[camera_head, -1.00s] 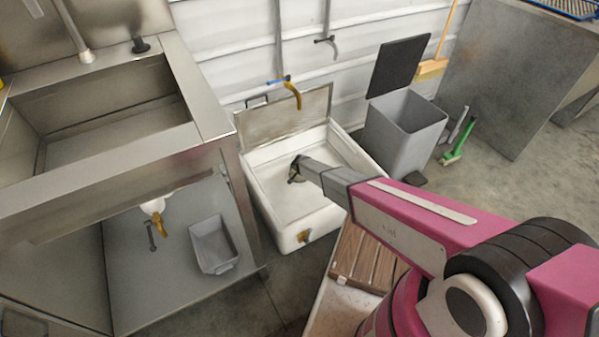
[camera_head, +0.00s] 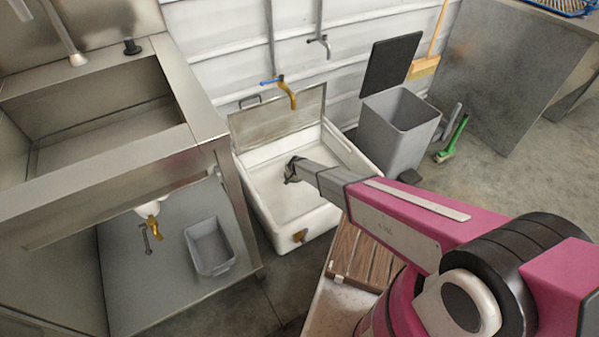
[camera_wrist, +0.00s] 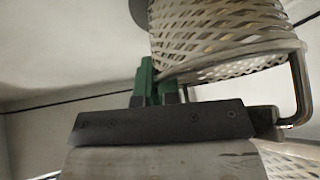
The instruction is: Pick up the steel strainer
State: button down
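The steel strainer (camera_wrist: 225,35) fills the upper right of the wrist view. It has a diamond-mesh wall, a pale rim and a bent metal loop (camera_wrist: 300,90) at its right side. My gripper (camera_wrist: 157,82) has green fingers close together at the left end of the strainer's rim, and they look closed on it. The exact contact is partly hidden by the fingers and rim. In the head view my gripper (camera_head: 291,172) is low inside the white basin (camera_head: 271,226), near its middle. The strainer cannot be made out there.
A brass tap (camera_head: 286,92) hangs above the basin's back. A steel sink (camera_head: 200,110) stands left, with a grey tub (camera_head: 210,248) below it. A grey bin (camera_head: 398,135) stands right of the basin. A wooden slatted surface (camera_head: 360,255) lies under my arm.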

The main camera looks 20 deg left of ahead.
jog(key=shift+r, duration=0.7)
notch_tip(320, 180, up, 3)
jog(key=shift+s+f, duration=0.1)
jog(key=shift+f, duration=0.05)
jog(key=s+a+r, duration=0.3)
jog(key=s+r, duration=0.3)
jog(key=s, duration=0.5)
jog(key=shift+a+r, duration=0.3)
jog(key=shift+r, duration=0.05)
